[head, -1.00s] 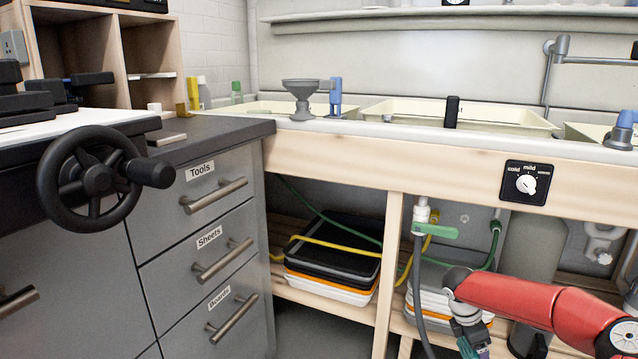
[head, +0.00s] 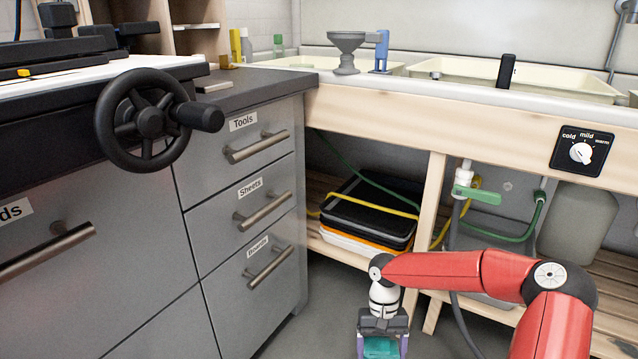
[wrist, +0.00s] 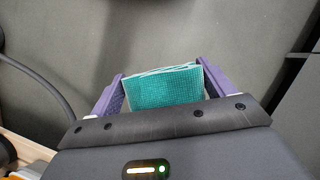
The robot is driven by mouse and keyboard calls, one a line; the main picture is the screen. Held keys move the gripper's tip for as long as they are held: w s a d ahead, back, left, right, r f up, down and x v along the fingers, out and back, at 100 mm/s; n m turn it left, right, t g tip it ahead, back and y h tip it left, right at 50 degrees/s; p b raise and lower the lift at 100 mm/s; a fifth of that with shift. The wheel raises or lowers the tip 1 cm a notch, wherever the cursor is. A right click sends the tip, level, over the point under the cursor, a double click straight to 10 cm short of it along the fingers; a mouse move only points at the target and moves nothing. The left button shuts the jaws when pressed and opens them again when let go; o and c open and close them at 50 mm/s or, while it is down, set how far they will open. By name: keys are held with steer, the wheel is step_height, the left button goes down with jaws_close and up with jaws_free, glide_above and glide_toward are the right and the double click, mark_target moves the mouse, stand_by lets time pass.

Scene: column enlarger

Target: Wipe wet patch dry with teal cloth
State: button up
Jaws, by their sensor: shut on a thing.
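The teal cloth (wrist: 165,92) is folded and held between the two purple fingers of my gripper (wrist: 164,88) in the wrist view. The gripper is shut on it. In the head view my gripper (head: 382,345) hangs low at the bottom edge, in front of the sink bench, with a bit of the teal cloth (head: 381,348) showing between its fingers. Below the cloth the wrist view shows plain grey floor. I cannot make out a wet patch in either view.
Grey drawers (head: 245,215) with bar handles and a black handwheel (head: 150,120) stand at left. The wooden sink bench (head: 450,120) runs along the right, with stacked trays (head: 370,215) and hoses beneath. A dark hose (wrist: 40,80) curves at the wrist view's left. Floor between is clear.

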mark_target(385, 350)
steer(key=shift+d+r+p, duration=0.2)
steer(key=shift+r+p, duration=2.6)
